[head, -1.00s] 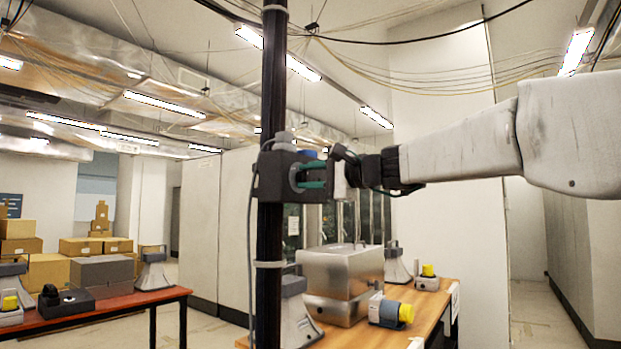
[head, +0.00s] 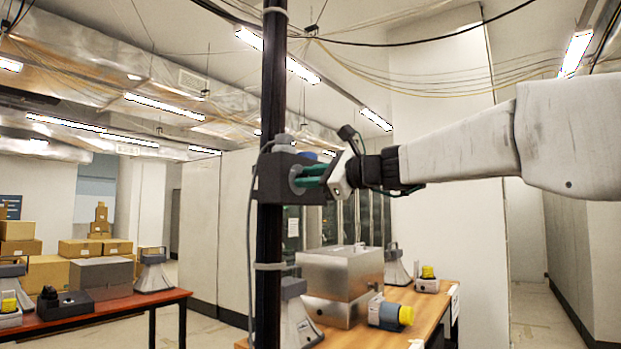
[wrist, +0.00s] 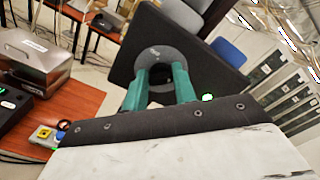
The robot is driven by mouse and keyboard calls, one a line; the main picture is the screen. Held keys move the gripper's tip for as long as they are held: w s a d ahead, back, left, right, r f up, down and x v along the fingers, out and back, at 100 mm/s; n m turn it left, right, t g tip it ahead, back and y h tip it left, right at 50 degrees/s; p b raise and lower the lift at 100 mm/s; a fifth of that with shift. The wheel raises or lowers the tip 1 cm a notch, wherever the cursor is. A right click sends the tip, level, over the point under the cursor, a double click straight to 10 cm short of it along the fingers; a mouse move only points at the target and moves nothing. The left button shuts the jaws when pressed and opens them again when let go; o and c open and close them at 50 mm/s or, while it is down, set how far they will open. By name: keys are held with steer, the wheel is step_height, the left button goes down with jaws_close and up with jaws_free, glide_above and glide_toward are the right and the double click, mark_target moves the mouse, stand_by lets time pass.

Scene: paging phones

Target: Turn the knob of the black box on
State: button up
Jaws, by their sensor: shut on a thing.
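The black box (head: 268,180) is fixed to a dark vertical pole in the middle of the head view. Its grey round knob (head: 297,174) faces right, toward my gripper. My gripper (head: 304,181) has green fingers, which reach the knob from the right and are shut on it. The wrist view shows the black box (wrist: 202,68) tilted, with the knob's grey ring (wrist: 160,55) between and behind the two green fingers. The fingers hide part of the knob.
The dark pole (head: 272,100) carries a cable. A wooden table (head: 425,308) below right holds a metal box (head: 340,270), horn speakers and yellow-knobbed devices. A red-brown table (head: 150,298) stands at left. The air around my arm is clear.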

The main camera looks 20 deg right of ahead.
steer(key=shift+f, duration=0.1)
stand_by(0.4)
steer(key=o, duration=1)
steer(key=v, duration=0.8)
steer(key=shift+w, duration=0.1)
